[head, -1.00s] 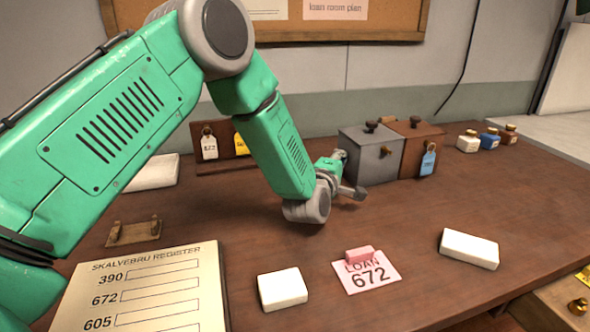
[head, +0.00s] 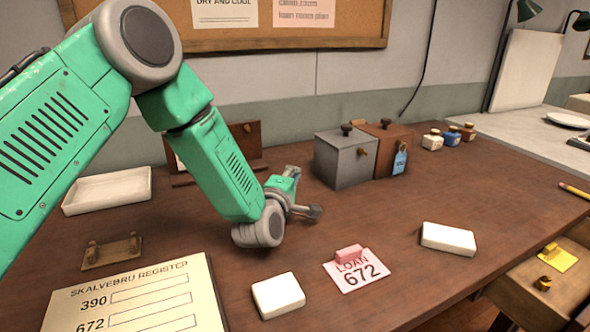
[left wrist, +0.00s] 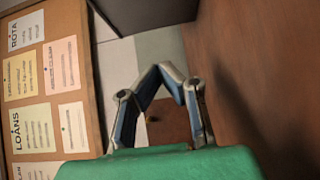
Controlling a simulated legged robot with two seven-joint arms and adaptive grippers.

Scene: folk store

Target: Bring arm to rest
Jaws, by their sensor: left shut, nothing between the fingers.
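My left arm comes in from the left in the head view, bent at its elbow. My left gripper (head: 302,193) is low over the brown table (head: 400,202), just left of the grey box, and holds nothing. In the left wrist view its fingers (left wrist: 168,80) come together at the tips, with empty space behind them. My right gripper does not show in either view.
A grey box (head: 342,160) and a brown box (head: 393,150) stand behind the gripper. White blocks (head: 278,295), a pink block on a LOAN 672 card (head: 366,272) and a register board (head: 140,300) lie in front. A white tray (head: 108,190) sits left.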

